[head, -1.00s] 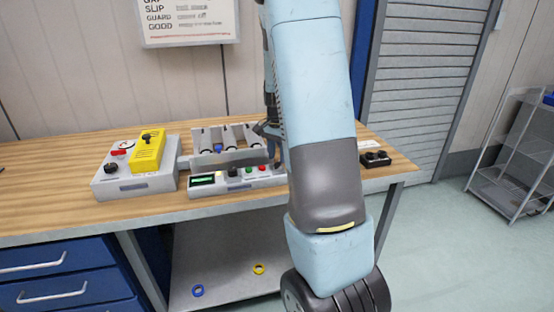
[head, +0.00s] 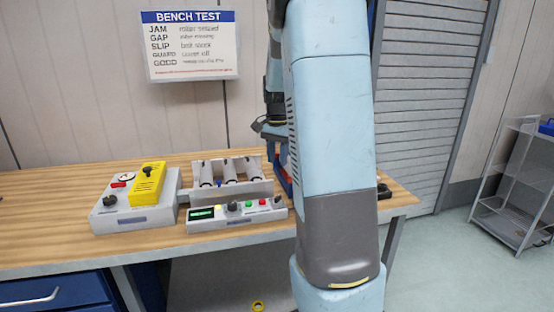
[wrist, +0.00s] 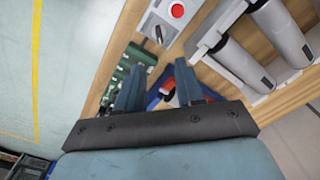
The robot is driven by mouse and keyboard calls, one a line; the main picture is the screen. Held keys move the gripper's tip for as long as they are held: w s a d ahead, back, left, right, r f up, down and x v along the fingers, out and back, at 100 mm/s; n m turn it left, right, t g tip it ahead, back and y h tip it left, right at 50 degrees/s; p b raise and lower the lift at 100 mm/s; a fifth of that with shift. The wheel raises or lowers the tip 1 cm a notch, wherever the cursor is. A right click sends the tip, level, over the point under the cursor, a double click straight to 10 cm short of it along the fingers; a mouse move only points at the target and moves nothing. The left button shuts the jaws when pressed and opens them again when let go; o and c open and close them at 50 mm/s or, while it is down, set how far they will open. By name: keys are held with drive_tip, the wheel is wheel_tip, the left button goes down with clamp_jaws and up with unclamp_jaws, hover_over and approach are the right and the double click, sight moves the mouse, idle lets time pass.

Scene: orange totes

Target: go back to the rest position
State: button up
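My arm (head: 335,150) rises through the right middle of the head view and hides part of the bench. My gripper (head: 268,128) shows only partly beside it, above the right end of the roller unit. In the wrist view my gripper (wrist: 160,82) has its two fingers well apart, with nothing seen held between them. Below the fingers lie a blue bin (wrist: 155,100) with something red in it and a green object (wrist: 112,85).
On the wooden bench (head: 60,190) stand a grey box with a yellow cover (head: 147,184), a roller unit (head: 228,188) and a button panel (head: 236,214). A sign (head: 190,46) hangs on the wall. A wire rack (head: 515,190) stands right, with open floor before it.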

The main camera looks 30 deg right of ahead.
idle(0.3)
drive_tip(key=s+a+r+n+t, duration=0.3)
drive_tip(key=s+a+r+n, duration=0.3)
drive_tip(key=s+a+r, duration=0.45)
drive_tip(key=s+a+n+t, duration=0.1)
drive_tip(key=s+a+n, duration=0.2)
drive_tip(key=s, duration=0.4)
drive_tip(key=s+a+f+n+t, duration=0.1)
drive_tip(key=s+a+n, duration=0.2)
drive_tip(key=s+a, duration=0.2)
drive_tip(key=s, duration=0.3)
drive_tip(key=shift+s+a+t, duration=0.15)
drive_tip(key=shift+t, duration=0.15)
drive_tip(key=shift+c, duration=0.2)
idle(0.4)
